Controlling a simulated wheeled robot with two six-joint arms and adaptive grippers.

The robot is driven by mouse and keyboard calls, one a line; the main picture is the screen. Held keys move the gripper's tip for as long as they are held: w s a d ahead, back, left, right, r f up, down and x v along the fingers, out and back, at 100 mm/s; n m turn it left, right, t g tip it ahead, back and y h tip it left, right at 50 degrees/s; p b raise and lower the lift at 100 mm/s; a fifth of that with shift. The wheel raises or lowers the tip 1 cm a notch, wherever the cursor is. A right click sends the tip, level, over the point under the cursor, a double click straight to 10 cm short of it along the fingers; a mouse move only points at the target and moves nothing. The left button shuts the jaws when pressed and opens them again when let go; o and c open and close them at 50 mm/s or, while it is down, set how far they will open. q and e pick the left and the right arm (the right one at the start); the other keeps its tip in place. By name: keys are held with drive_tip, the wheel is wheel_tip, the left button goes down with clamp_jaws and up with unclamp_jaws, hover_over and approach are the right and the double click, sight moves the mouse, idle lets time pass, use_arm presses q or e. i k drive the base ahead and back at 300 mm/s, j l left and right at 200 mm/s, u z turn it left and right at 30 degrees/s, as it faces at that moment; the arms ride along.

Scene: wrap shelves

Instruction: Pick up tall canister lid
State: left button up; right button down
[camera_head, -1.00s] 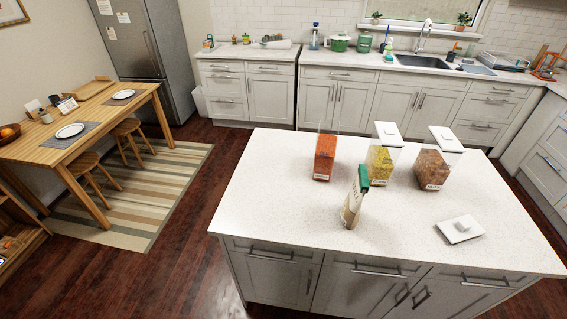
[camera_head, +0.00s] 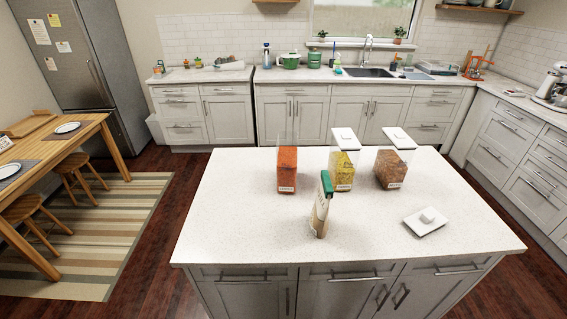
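A white square lid (camera_head: 426,221) with a raised knob lies flat on the right part of the island counter. Three clear canisters stand to the left of it and behind it. The left canister (camera_head: 287,168) holds orange-red contents and has no lid on top. The middle canister (camera_head: 343,167) holds yellow contents and has a white lid (camera_head: 344,138) on it. The right canister (camera_head: 391,167) holds brown contents and has a white lid (camera_head: 399,138) on it. Neither of my grippers is in view.
A bag with a green clip (camera_head: 321,207) stands upright on the island (camera_head: 235,222), in front of the canisters. The island's left part and front edge are clear. A dining table (camera_head: 50,150) with stools is at left. Kitchen counters with a sink (camera_head: 368,73) run along the back.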

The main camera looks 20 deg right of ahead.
sight(413, 222)
drive_tip(key=z, duration=1.75)
